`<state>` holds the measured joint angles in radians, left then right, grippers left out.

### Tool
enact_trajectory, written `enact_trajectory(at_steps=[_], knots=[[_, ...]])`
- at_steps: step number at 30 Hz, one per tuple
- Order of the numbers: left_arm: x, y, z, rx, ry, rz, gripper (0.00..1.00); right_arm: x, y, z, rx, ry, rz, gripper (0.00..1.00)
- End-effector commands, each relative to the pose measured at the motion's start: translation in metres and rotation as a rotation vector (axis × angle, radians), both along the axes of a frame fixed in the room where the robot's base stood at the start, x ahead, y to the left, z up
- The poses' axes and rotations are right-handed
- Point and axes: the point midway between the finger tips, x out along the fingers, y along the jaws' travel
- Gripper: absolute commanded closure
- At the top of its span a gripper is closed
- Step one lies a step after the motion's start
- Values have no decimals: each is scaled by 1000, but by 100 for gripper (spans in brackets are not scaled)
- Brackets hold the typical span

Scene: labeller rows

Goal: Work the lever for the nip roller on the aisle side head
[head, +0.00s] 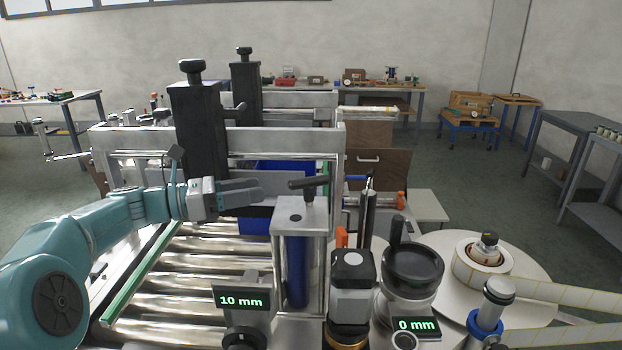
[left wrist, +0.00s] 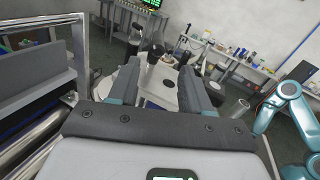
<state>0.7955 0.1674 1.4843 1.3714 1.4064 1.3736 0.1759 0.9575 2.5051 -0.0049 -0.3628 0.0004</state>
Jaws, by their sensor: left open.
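A black lever handle (head: 309,183) sits on top of the grey bracket (head: 300,216) that houses a blue roller (head: 297,268). In the left wrist view the black handle end (left wrist: 155,52) shows beyond the gap between my fingers, above the pale bracket top (left wrist: 156,92). My left gripper (head: 262,191) is open and empty, just left of the handle and apart from it at about its height. Its two fingers also show in the left wrist view (left wrist: 160,80). My right gripper does not show; a teal arm of mine is at the right of the left wrist view.
Two black columns (head: 197,130) and a metal crossbar (head: 250,140) stand behind my left gripper. A black handwheel (head: 412,265), an orange lever (head: 342,238) and a label reel (head: 482,262) stand to the right. A conveyor of metal rollers (head: 190,278) lies below.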

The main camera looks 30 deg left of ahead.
Motion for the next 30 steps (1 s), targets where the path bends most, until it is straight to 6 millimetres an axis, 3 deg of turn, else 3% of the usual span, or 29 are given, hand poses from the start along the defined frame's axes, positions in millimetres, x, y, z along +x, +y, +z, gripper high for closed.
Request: enact_trajectory(at_steps=[9, 15, 28, 30], knots=[[62, -47, 2, -2, 1, -5, 52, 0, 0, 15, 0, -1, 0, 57], [88, -67, 1, -1, 2, -4, 52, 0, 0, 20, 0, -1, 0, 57], [99, -74, 0, -1, 1, -1, 52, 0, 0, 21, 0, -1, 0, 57], [99, -74, 0, 0, 1, -1, 74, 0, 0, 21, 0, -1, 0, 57]])
